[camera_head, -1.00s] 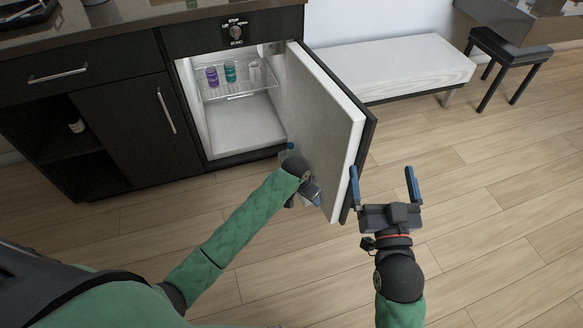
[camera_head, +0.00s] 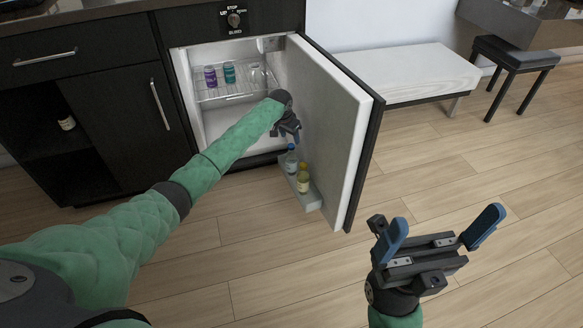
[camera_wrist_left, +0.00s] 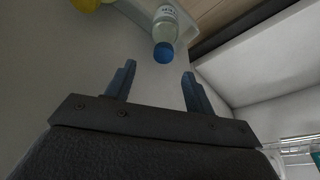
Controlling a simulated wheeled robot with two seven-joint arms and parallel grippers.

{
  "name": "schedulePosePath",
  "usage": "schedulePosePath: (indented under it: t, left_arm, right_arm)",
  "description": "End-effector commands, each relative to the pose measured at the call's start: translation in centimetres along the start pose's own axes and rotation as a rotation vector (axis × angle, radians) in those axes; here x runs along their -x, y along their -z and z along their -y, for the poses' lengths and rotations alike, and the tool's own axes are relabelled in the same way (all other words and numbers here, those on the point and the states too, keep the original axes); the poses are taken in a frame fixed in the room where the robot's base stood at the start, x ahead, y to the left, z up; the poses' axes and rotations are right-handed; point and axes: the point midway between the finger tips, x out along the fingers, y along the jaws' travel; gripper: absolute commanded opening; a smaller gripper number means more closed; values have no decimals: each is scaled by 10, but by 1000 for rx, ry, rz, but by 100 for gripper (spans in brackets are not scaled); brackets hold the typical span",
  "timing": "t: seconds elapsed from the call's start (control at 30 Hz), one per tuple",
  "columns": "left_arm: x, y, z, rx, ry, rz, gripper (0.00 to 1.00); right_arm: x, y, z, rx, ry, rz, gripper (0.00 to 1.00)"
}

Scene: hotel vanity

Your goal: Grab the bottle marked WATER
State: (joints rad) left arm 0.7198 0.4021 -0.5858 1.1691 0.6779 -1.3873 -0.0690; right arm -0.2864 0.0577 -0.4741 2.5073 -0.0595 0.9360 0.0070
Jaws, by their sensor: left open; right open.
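A clear bottle with a blue cap (camera_head: 291,161) stands in the shelf on the inside of the open fridge door. In the left wrist view the bottle (camera_wrist_left: 166,30) shows its blue cap toward me; its label is too small to read surely. My left gripper (camera_head: 290,133) is just above the bottle, beside the door. In its wrist view the left gripper (camera_wrist_left: 158,76) is open and empty, with the cap a little beyond and between its fingertips. My right gripper (camera_head: 446,222) is open and empty over the floor, right of the door.
The door shelf (camera_head: 311,200) also holds yellow bottles (camera_head: 303,182). The fridge door (camera_head: 335,120) stands open to the right of my left arm. Purple (camera_head: 210,77) and teal (camera_head: 229,72) cans stand on the wire rack inside. A white bench (camera_head: 405,70) is behind.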

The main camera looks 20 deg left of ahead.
Motion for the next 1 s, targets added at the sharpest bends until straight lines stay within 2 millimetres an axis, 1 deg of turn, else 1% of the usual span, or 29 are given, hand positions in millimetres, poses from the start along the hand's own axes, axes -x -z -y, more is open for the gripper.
schedulePosePath:
  t: [0.07,0.23,0.43,0.63,0.73,0.83,1.0]
  left_arm:
    - [-4,1,3,2,1,0,54]
    - [-21,1,3,3,1,-1,54]
    - [-33,-1,4,3,2,-1,54]
    - [-61,-7,5,3,2,1,54]
    - [-72,-6,5,2,2,-1,54]
    - [-77,-5,5,2,2,0,54]
    - [-77,-5,5,2,2,-1,54]
  right_arm:
    - [2,2,1,-4,0,-14,100]
    - [5,1,2,-17,-5,-19,100]
    - [8,0,3,-30,-10,-21,100]
    - [20,-1,5,-43,-8,-20,100]
    - [24,-2,6,-41,0,-13,100]
    - [26,-3,7,-38,6,-7,100]
    - [25,-3,7,-37,8,-3,100]
